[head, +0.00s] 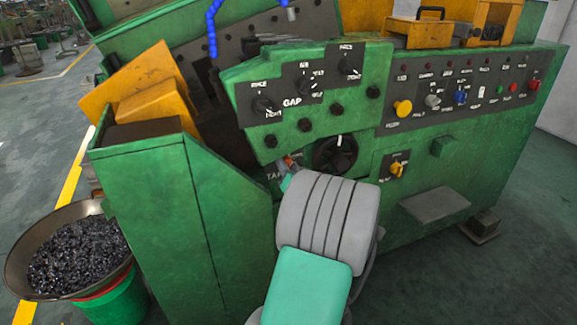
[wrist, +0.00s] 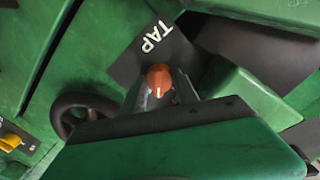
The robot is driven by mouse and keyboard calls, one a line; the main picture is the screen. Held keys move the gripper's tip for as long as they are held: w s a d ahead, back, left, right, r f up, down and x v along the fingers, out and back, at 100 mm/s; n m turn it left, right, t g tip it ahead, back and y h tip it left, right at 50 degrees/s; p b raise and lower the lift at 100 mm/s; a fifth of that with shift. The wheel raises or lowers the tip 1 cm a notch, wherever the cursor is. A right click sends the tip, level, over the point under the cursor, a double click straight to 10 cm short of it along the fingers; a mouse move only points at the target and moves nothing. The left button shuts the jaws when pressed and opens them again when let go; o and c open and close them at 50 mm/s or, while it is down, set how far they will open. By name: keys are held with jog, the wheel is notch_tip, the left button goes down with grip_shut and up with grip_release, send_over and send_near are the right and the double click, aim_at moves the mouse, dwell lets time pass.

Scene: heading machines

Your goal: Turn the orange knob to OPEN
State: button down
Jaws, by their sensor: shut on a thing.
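The orange knob (wrist: 158,78) shows in the wrist view on a dark plate marked TAP. A pale mark on the knob points toward the bottom of that picture. My gripper (wrist: 160,92) has its fingers around the knob, shut on it. In the head view, my gripper (head: 287,172) reaches the machine's front just beside the dark round handwheel, and only a little of the orange knob (head: 289,162) shows. No OPEN label is readable; my gripper and arm cover part of the plate.
The dark handwheel (head: 336,155) is close to the right of my gripper. A yellow knob (head: 397,169) sits farther right, and a grey step-like plate (head: 435,205) juts out below. A green cabinet (head: 180,220) stands left, beside a pan of dark chips (head: 80,255).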

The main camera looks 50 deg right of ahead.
jog(key=m+p, duration=0.2)
jog(key=m, duration=0.3)
jog(key=shift+d+r+y, duration=0.1)
jog(key=shift+y, duration=0.2)
jog(key=shift+m+p, duration=0.75)
jog(key=shift+m, duration=1.05)
jog(key=c, duration=0.9)
grip_release()
jog(key=v, duration=0.8)
jog(key=shift+d, duration=0.15)
jog(key=shift+s, duration=0.1)
